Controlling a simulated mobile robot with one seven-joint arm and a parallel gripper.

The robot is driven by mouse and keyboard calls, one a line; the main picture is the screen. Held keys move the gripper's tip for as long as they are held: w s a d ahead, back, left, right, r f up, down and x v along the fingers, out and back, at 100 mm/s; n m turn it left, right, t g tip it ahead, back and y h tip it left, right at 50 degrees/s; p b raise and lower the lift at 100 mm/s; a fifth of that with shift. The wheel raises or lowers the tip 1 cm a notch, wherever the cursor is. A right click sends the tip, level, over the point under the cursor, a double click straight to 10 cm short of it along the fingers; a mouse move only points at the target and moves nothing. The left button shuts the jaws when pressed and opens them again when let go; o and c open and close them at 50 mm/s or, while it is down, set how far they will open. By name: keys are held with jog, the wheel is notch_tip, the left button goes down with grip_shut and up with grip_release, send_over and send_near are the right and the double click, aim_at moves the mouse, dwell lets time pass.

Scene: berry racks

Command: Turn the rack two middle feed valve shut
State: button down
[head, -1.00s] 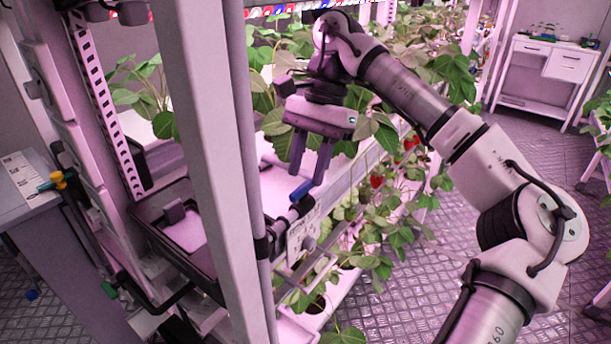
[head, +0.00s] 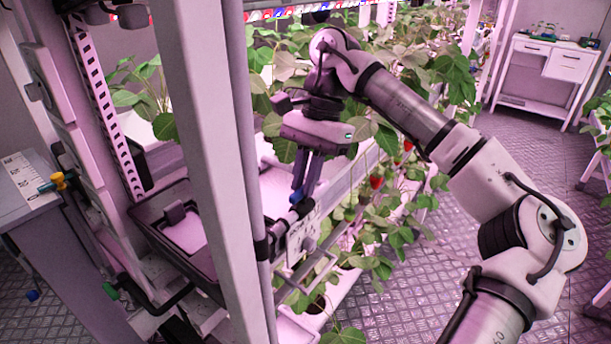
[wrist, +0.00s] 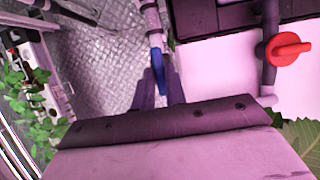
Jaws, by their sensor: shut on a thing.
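A valve with a blue lever (head: 297,197) sits on a dark pipe at the rack's front, just right of the pale upright post. My gripper (head: 302,190) points down from above, its dark fingers closed together around the lever. In the wrist view, the blue lever (wrist: 159,72) lies between the two fingertips (wrist: 160,84) and looks roughly in line with the pipe (wrist: 151,20). The fingers hide part of the lever. I cannot read a label that names this valve.
A red valve handle (wrist: 288,48) is on another pipe to the right in the wrist view. The upright post (head: 215,150) stands close left of my gripper, beside a black tray (head: 150,208). Strawberry plants (head: 385,215) grow behind. The floor at right (head: 430,290) is open.

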jog(key=m+b, duration=0.1)
jog(key=m+t+b, duration=0.1)
jog(key=m, duration=0.1)
jog(key=shift+s+d+f+m+y, duration=0.1)
jog(key=shift+d+f+m+y, duration=0.05)
jog(key=shift+m+y, duration=0.2)
jog(key=m+t+b, duration=0.1)
jog(key=m, duration=0.1)
jog(key=m+t+y+b, duration=0.1)
jog(key=m+b, duration=0.1)
jog(key=m, duration=0.1)
jog(key=shift+s+d+m, duration=0.1)
jog(key=shift+s+m, duration=0.1)
jog(key=shift+m, duration=0.05)
jog(key=m+t+b, duration=0.2)
jog(key=m, duration=0.2)
jog(key=shift+s+b, duration=0.2)
jog(key=shift+b, duration=0.2)
jog(key=shift+s+m+t+h+b, duration=0.1)
jog(key=shift+m+t+h+b, duration=0.3)
jog(key=shift+m, duration=0.8)
jog(key=shift+s+m+t+h+b, duration=0.1)
jog(key=shift+m+t+b, duration=0.35)
jog(key=shift+m, duration=0.75)
jog(key=c, duration=1.4)
grip_release()
jog(key=shift+c, duration=0.2)
jog(key=shift+r, duration=0.2)
jog(key=v, duration=1.3)
jog(key=shift+r, duration=0.35)
